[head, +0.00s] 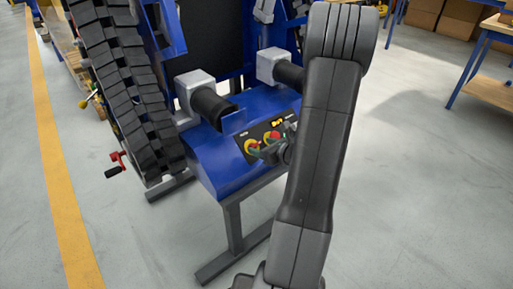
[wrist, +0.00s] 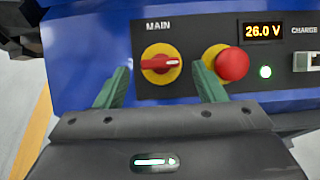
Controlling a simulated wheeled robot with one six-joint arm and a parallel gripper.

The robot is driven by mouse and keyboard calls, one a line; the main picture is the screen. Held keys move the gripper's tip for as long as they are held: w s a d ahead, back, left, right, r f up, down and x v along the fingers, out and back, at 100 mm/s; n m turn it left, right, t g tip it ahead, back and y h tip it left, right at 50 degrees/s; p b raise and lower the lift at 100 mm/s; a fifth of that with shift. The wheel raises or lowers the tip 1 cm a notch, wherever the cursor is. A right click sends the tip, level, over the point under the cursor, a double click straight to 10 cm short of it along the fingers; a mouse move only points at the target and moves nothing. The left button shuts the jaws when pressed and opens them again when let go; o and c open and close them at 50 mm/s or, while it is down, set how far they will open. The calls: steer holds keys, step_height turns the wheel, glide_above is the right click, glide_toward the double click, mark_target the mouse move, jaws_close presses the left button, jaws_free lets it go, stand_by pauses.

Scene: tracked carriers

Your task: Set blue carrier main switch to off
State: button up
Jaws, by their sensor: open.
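The blue carrier (head: 224,167) stands on a grey frame, with a black control panel on its front. In the wrist view, the main switch (wrist: 160,63) is a red knob on a yellow disc under the label MAIN, its handle lying roughly horizontal. It also shows in the head view (head: 251,146). My gripper (wrist: 160,88) is open, its two green fingers apart below and to either side of the switch. Nothing is between the fingers, and they look apart from the knob. In the head view my arm hides the panel's right part and much of the gripper.
A red mushroom button (wrist: 232,64) on a yellow disc sits right of the switch, close to the right finger. A display (wrist: 262,31) reads 26.0 V, above a lit green lamp (wrist: 265,72). A black track (head: 125,90) stands at the carrier's left.

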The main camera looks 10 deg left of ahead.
mark_target(257, 144)
steer(key=shift+b+x, duration=0.3)
steer(key=shift+x, duration=1.75)
steer(key=c, duration=1)
